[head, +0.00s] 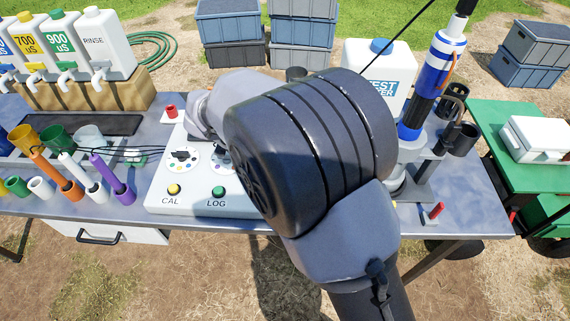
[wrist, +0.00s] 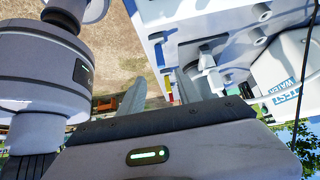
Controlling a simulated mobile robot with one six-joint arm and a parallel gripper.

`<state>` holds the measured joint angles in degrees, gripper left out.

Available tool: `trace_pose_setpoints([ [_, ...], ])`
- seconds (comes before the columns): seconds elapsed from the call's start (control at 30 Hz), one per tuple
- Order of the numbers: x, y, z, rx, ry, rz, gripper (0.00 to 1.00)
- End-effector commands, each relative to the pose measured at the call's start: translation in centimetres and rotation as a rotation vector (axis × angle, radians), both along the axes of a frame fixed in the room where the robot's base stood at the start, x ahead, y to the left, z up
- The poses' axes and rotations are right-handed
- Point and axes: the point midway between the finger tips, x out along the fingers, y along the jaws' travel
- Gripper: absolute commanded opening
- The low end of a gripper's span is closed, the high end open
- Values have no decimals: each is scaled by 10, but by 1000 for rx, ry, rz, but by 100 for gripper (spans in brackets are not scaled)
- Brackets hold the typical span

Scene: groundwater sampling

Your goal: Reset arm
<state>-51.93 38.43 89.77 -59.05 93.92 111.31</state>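My arm (head: 310,150) is raised across the middle of the head view, over the bench and in front of the white control box (head: 230,209). My gripper is hidden behind the arm there. In the wrist view, my gripper (wrist: 160,92) shows two grey fingers standing apart, with bare ground visible between them. It is open and nothing shows between the fingers.
The bench (head: 460,200) holds colored probes (head: 110,180) at left, labelled jugs (head: 105,42) behind, and a white container (head: 365,70) with a blue-white cylinder (head: 437,75) at right. A green cart (head: 500,125) stands beyond. The container also shows in the wrist view (wrist: 290,65).

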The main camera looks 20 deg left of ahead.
Motion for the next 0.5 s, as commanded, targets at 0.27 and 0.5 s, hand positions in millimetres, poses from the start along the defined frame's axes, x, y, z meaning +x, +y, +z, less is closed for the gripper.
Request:
trace_pose_setpoints([
  [0.27, -6, 21, 28, 0, 1, -1, 40],
  [0.5, -7, 21, 27, 0, 2, -1, 40],
])
